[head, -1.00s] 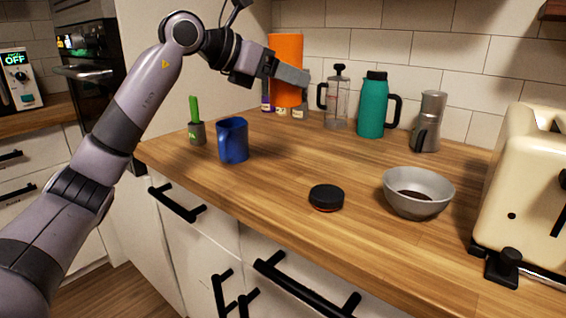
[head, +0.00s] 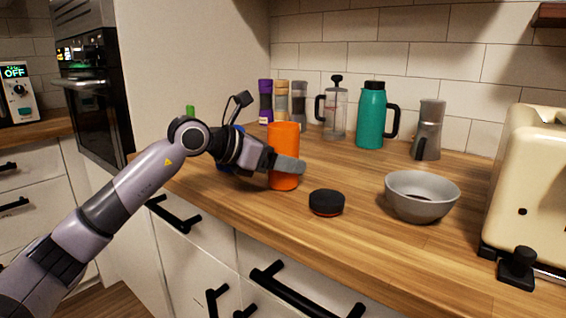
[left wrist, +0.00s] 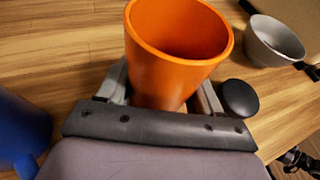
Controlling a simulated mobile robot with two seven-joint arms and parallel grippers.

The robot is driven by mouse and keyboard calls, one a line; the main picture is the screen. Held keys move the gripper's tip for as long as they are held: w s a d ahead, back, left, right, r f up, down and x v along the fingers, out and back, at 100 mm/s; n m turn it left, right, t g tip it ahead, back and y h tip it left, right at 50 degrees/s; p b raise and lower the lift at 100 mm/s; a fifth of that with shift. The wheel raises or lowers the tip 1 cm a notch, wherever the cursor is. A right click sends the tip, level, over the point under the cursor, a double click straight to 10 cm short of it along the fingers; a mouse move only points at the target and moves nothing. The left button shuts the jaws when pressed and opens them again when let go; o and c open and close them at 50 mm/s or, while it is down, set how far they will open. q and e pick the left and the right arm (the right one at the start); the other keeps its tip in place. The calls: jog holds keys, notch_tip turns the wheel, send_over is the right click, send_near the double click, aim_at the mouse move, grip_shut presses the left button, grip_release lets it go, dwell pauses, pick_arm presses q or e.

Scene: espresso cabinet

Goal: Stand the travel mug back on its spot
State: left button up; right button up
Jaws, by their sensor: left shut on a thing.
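The travel mug is an orange, open-topped cylinder (head: 284,143), upright in the head view, with its base at or just above the wooden counter; I cannot tell if it touches. It also shows in the left wrist view (left wrist: 178,45), its rim open toward the camera and its lower part between the fingers. My left gripper (head: 284,166) is shut on the mug low on its body. A black round lid with an orange edge (head: 326,202) lies on the counter just right of the mug, and shows in the left wrist view (left wrist: 239,98). My right gripper is not in view.
A grey bowl (head: 421,198) stands to the right, before a cream toaster (head: 530,190). A blue mug (left wrist: 20,130) is left of my gripper. Counter between is clear.

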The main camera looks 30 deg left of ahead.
pick_arm(q)
jog(key=shift+r, duration=0.15)
jog(key=shift+f, duration=0.25)
jog(key=o, duration=1.2)
jog(key=shift+o, duration=0.2)
jog(key=shift+r, duration=0.1)
